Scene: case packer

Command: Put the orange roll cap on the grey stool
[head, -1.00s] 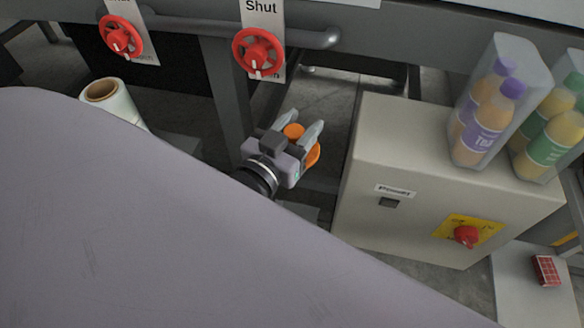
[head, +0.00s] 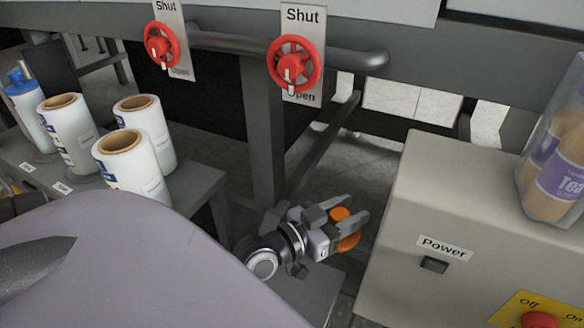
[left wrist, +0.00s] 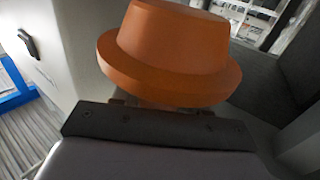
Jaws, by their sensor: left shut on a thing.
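The orange roll cap (head: 349,241) is held between the fingers of my left gripper (head: 356,207), right of centre in the head view. In the left wrist view the orange cap (left wrist: 175,50) fills the upper middle, with a wide brim and a narrower crown. The gripper is shut on it and holds it in the air beside the grey power cabinet. A flat grey surface (head: 312,292), possibly the grey stool's top, shows partly below the gripper; my arm and body hide some of it. My right gripper is not seen.
The power cabinet (head: 400,270) stands close right of the gripper, with a bottle pack (head: 560,165) on top. Several white rolls (head: 135,165) stand on a grey bench at left. A frame post (head: 262,140) and red valve handles (head: 295,65) are behind.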

